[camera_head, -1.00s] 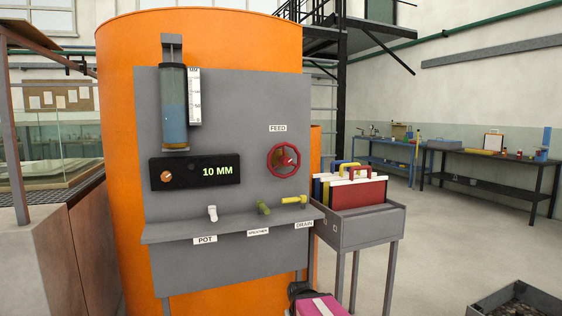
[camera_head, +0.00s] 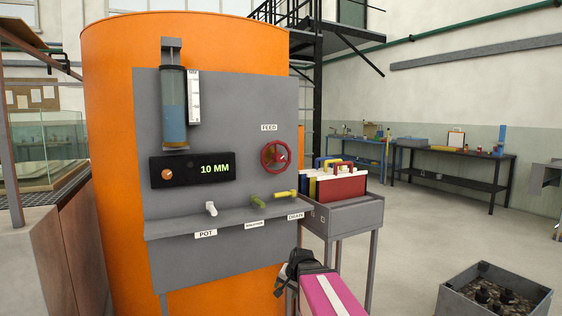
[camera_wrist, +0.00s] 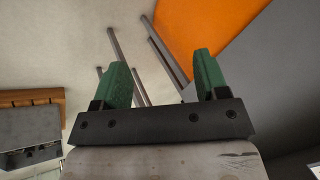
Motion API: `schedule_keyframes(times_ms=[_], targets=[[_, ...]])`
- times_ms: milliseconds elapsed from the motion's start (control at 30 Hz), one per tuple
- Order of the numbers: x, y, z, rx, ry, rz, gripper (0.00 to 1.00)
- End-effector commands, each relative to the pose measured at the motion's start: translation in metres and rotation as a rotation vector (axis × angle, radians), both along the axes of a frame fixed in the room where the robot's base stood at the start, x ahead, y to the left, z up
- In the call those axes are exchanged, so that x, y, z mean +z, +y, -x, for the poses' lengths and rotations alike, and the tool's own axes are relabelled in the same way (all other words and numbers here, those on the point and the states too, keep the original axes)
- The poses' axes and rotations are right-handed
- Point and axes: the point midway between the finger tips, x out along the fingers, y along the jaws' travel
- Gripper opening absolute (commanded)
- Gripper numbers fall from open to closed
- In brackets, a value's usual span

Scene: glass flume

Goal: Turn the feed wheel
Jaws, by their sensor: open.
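The red feed wheel (camera_head: 274,156) is mounted upright on the right side of the grey panel (camera_head: 215,100), under a FEED label (camera_head: 268,127). Its rim and spokes show clearly in the head view. My gripper (camera_wrist: 163,75) shows in the wrist view with two green fingers spread apart and nothing between them. In the head view my arm's dark end (camera_head: 298,264) is low at the bottom, below and to the right of the wheel and well apart from it. The wheel is not seen in the wrist view.
A display reading 10 MM (camera_head: 193,170) and a level tube (camera_head: 173,107) are left of the wheel. White, green and yellow valve handles (camera_head: 285,194) sit along a ledge (camera_head: 228,222) below it. A grey cart with coloured folders (camera_head: 343,217) stands close right. A rubble bin (camera_head: 494,296) is on the floor.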

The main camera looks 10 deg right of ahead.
Motion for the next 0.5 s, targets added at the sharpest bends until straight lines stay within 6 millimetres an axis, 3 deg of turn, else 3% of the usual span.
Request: schedule_keyframes(times_ms=[267,500], targets=[[0.109,-0.001,-0.075,-0.322,-0.188,-0.324,0.67],[0.225,-0.012,-0.124,-0.581,-0.316,-0.693,0.67]])
